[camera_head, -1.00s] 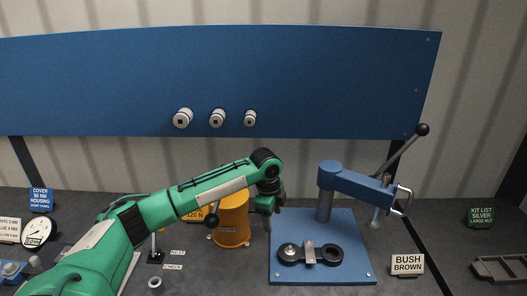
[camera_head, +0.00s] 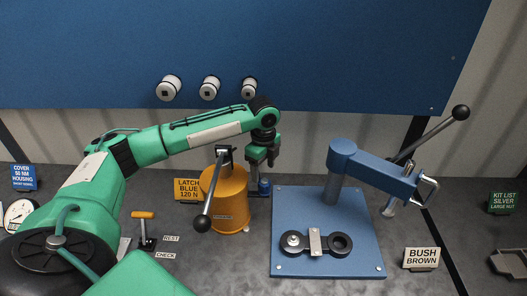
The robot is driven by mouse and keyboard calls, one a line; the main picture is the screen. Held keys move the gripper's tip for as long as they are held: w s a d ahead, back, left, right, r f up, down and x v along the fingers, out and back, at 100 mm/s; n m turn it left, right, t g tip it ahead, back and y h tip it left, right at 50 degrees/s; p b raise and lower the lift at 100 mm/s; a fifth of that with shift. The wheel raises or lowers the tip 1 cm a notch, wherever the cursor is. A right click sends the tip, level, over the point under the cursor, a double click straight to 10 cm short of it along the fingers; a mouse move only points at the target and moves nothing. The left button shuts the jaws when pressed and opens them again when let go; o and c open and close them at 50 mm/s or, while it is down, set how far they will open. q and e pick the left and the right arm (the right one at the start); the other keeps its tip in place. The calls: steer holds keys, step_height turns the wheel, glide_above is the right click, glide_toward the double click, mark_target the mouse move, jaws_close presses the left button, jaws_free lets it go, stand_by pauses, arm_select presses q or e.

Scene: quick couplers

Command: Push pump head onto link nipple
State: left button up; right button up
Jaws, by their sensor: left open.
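My left arm comes in from the left, and its gripper (camera_head: 262,162) is open, pointing down just right of the orange cylinder (camera_head: 222,199). A small blue piece (camera_head: 264,187) stands below the gripper, apart from the fingertips. Three white round fittings with dark centres stick out of the blue panel: left (camera_head: 169,88), middle (camera_head: 209,89) and right (camera_head: 249,88). I cannot tell which thing is the pump head or the link nipple. My right gripper is not in view.
A blue press (camera_head: 365,170) with a long ball-ended lever stands on a blue plate (camera_head: 300,210) at the right. The orange cylinder's black-knobbed lever (camera_head: 209,200) leans forward. Signs stand on the grey bench, including "BUSH BROWN" (camera_head: 421,258).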

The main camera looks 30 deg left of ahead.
mark_target(263, 182)
arm_select(q)
step_height(263, 182, down, 7)
steer(key=shift+r+p, duration=0.2)
steer(key=shift+p, duration=0.75)
steer(key=shift+f, duration=0.5)
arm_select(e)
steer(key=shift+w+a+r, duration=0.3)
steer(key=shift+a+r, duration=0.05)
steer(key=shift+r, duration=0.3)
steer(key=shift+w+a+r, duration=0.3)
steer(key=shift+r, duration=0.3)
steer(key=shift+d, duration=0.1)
arm_select(q)
steer(key=c, duration=1.1)
steer(key=o, duration=0.3)
steer(key=c, duration=0.4)
steer(key=shift+o, duration=0.2)
steer(key=shift+r, duration=0.1)
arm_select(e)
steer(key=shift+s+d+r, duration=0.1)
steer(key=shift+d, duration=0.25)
